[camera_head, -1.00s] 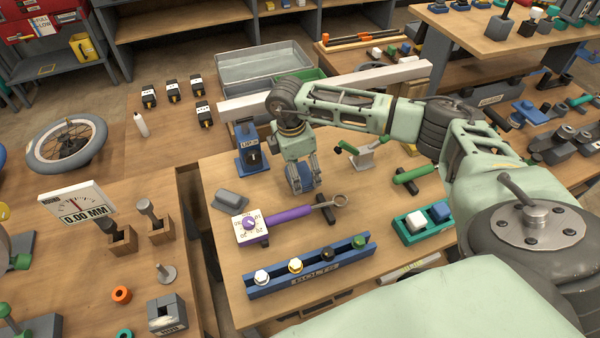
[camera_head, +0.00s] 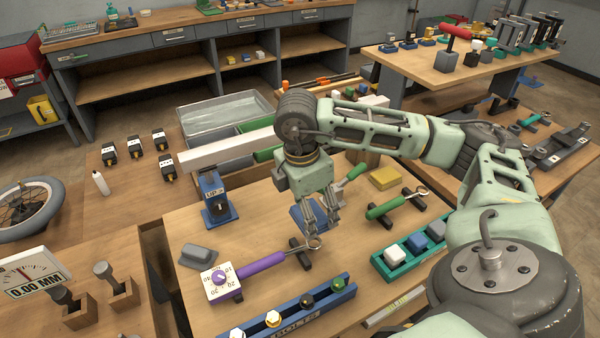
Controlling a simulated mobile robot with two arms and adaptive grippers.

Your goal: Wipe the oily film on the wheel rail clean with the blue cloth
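A flat blue piece that looks like the blue cloth (camera_head: 299,219) lies on the wooden bench, partly hidden behind my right gripper (camera_head: 323,222). The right gripper points down, its fingers apart, just over and beside the blue piece. I cannot tell whether they touch it; nothing shows clearly between them. A long pale beam, probably the wheel rail (camera_head: 225,149), runs behind the gripper and is partly hidden by my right arm. I cannot make out an oily film on it. My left gripper is not in view.
A purple-handled wrench (camera_head: 262,262), a blue bolt rack (camera_head: 317,302) and a green tray (camera_head: 407,262) stand in front. Grey bins (camera_head: 220,115) stand behind the beam.

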